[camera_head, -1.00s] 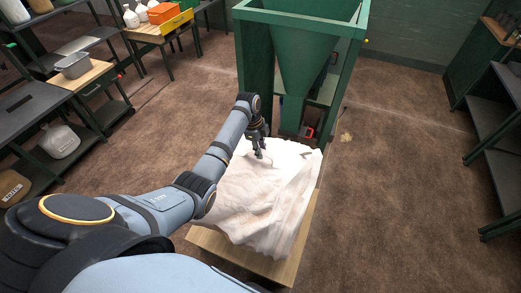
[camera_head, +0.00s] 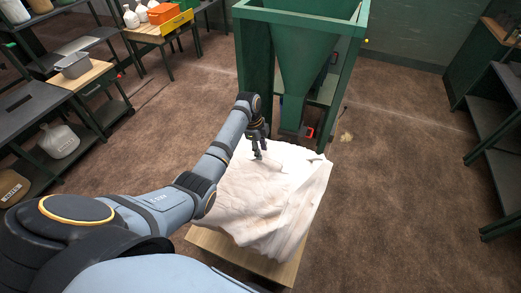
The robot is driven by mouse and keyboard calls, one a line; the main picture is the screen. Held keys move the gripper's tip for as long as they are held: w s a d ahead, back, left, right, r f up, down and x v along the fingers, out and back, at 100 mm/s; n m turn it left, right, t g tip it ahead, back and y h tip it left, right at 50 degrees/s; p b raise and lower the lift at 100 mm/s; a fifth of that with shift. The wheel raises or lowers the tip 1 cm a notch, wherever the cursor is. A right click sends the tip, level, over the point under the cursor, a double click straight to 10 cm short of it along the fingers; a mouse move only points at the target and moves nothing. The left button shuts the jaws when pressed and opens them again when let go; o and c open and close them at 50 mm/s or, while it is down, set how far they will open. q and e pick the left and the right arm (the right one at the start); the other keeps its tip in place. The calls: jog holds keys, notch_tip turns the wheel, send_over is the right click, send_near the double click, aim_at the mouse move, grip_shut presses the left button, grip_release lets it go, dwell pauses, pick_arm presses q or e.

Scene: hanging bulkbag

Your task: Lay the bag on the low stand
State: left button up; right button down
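The white cloth bag (camera_head: 265,200) lies crumpled over the low wooden stand (camera_head: 285,272), below the green hopper's spout. It covers most of the stand and its right side reaches past the stand's right edge. My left gripper (camera_head: 260,155) points down at the bag's far part, touching it or just above it. Its fingers are small and dark here, and I cannot tell whether they hold fabric. My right gripper is not in view.
The green hopper frame (camera_head: 300,50) stands right behind the bag. Shelves and side tables with a grey tub (camera_head: 76,66) and a white jug (camera_head: 58,140) line the left. Dark shelving (camera_head: 495,150) stands at the right. The brown floor (camera_head: 400,200) between is clear.

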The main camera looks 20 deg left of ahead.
pick_arm(q)
jog(key=shift+o, duration=0.7)
jog(key=shift+s, duration=0.1)
jog(key=shift+s+f, duration=0.1)
jog(key=shift+f, duration=0.15)
notch_tip(320, 180, up, 12)
jog(key=a, duration=0.2)
jog(key=shift+a, duration=0.15)
